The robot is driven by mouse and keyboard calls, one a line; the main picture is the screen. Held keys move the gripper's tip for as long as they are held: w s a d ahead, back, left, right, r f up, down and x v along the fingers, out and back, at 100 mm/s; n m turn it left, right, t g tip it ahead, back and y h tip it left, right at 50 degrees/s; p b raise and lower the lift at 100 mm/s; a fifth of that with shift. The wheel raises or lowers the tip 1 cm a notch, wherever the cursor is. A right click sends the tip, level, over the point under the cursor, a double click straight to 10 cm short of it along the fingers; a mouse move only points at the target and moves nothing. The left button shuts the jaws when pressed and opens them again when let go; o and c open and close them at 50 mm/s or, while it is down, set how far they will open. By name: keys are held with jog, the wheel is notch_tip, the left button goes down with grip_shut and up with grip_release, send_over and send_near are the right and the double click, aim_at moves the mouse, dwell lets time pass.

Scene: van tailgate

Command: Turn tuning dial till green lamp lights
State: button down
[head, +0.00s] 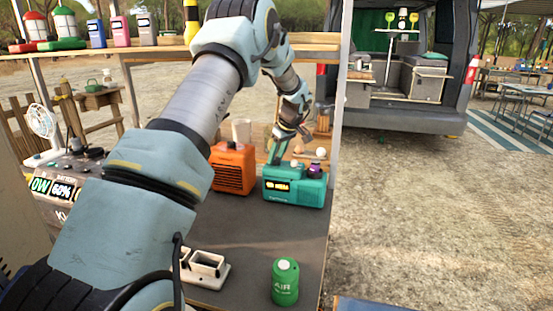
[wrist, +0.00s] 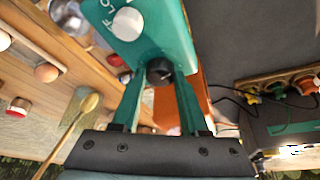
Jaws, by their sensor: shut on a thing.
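A teal radio (head: 295,187) stands on the dark counter, with a small lit display on its front. In the wrist view the teal radio (wrist: 165,25) shows a dark round dial (wrist: 158,69) at its edge. My gripper (wrist: 160,80) is shut on this dial, one finger on each side. In the head view my gripper (head: 275,153) reaches down from above to the radio's back left. A white knob (wrist: 127,23) with partly seen lettering sits beside the dial. I cannot make out a lit green lamp in either view.
An orange box with slats (head: 232,170) stands close left of the radio. A purple item (head: 316,168) is at its upper right. A green AIR canister (head: 285,282) and a white holder (head: 206,268) stand nearer on the counter. The counter between them is clear.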

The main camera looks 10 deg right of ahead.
jog(key=shift+a+m+h+b, duration=0.1)
jog(key=shift+m+h+b, duration=0.6)
jog(key=shift+m, duration=0.7)
jog(key=shift+c, duration=2.1)
grip_release()
jog(key=shift+r+t, duration=0.1)
jog(key=shift+t, duration=0.2)
jog(key=b+v, duration=0.2)
jog(key=v, duration=0.8)
jog(key=shift+r, duration=0.3)
jog(key=shift+s, duration=0.15)
jog(key=s+a+f+m+g+p, duration=0.1)
jog(key=s+a+f, duration=0.1)
jog(key=s+a, duration=0.5)
jog(key=s+a+f+m+g, duration=0.15)
jog(key=s+a, duration=0.25)
jog(key=a, duration=0.6)
jog(key=s+a+f+m, duration=0.1)
jog(key=s+a+f, duration=0.1)
jog(key=s+a, duration=0.3)
jog(key=s+a+f+m+h, duration=0.1)
jog(key=s+a, duration=0.4)
jog(key=s, duration=0.7)
jog(key=shift+a+f+p, duration=0.35)
jog(key=shift+f+p, duration=0.1)
jog(key=shift+f, duration=0.15)
